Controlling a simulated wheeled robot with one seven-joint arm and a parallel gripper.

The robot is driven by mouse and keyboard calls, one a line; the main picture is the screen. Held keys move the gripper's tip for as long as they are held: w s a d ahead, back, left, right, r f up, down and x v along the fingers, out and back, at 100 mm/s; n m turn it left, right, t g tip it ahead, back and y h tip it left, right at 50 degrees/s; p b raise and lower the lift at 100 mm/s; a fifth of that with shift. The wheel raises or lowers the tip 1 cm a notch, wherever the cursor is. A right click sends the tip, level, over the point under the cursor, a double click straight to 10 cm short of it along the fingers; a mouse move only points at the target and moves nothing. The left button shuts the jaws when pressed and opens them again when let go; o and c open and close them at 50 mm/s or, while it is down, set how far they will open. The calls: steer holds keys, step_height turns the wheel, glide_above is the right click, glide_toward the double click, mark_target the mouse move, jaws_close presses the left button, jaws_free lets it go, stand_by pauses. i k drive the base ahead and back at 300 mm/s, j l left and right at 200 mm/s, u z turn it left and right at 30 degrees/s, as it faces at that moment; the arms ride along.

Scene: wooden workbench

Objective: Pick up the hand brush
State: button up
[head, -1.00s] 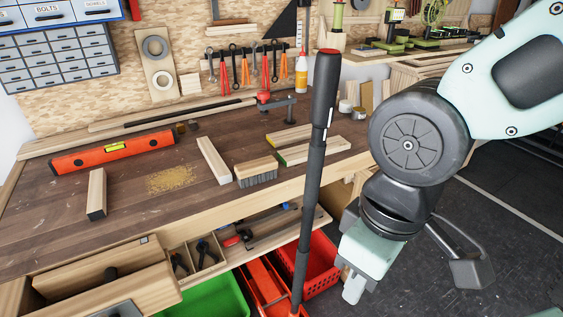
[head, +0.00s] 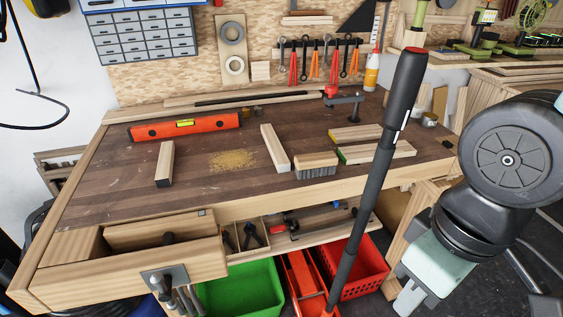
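The hand brush (head: 317,166) lies on the workbench (head: 215,195) near its front edge. It has a pale wooden back and grey bristles that face the front. My gripper (head: 409,298) hangs at the lower right, in front of the bench and below the height of its top. It is well apart from the brush. Its fingertips are small and partly cut by the bottom edge, so I cannot tell whether they are open or shut. I see nothing held in it.
A long black pole (head: 376,175) with a red top stands between my gripper and the brush. Wood blocks (head: 275,147) flank the brush; sawdust (head: 232,160) and an orange level (head: 185,127) lie left. An open drawer (head: 130,262) juts out at the front left.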

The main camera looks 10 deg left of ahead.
mark_target(324, 163)
steer(key=i+j+u, duration=0.15)
steer(key=j, duration=0.35)
steer(key=i+j+u, duration=0.15)
steer(key=i+j, duration=0.25)
steer(key=i+j+u, duration=0.15)
steer(key=i+j, duration=0.15)
steer(key=j, duration=0.2)
